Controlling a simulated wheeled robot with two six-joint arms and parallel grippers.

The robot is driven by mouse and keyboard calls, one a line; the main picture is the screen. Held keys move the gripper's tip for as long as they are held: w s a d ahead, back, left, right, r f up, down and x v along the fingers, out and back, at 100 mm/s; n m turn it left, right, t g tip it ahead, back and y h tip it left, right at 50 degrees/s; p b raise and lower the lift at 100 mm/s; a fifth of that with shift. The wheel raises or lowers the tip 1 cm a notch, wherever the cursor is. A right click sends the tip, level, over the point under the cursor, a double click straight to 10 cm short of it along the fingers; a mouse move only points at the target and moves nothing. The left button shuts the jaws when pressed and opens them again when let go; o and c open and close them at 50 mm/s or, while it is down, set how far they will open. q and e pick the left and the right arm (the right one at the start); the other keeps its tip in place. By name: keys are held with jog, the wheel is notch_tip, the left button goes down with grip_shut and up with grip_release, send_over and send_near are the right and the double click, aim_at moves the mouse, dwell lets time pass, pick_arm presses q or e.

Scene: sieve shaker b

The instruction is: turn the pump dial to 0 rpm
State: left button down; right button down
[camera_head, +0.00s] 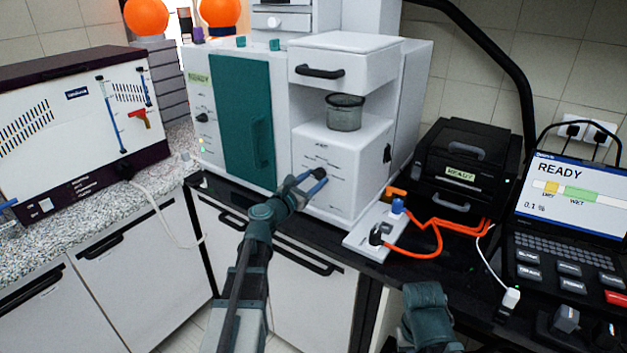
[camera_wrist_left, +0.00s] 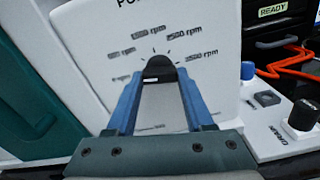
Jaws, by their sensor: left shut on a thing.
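The pump dial (camera_wrist_left: 158,68) is a black knob on the white front panel of the pump housing (camera_head: 343,190). It also shows in the head view (camera_head: 320,173). Printed rpm labels fan around it in the left wrist view, with the lowest label (camera_wrist_left: 121,78) on the left and others above and to the right. My left gripper (camera_wrist_left: 158,80) has its two blue fingers on either side of the dial and is shut on it; it also shows in the head view (camera_head: 308,182). I cannot tell which label the dial points to. My right gripper's fingers are not in view.
A grey cup (camera_head: 345,112) stands on the housing above the dial. A white socket strip (camera_head: 360,243) with orange cables is at the right. A black box (camera_head: 468,165) and a laptop reading READY (camera_head: 570,190) stand farther right. A teal door (camera_head: 243,120) is left of the dial.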

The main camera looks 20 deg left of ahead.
pick_arm(q)
jog(key=shift+s+f+n, duration=0.1)
jog(key=shift+n, duration=0.9)
jog(key=shift+c, duration=1.4)
grip_release()
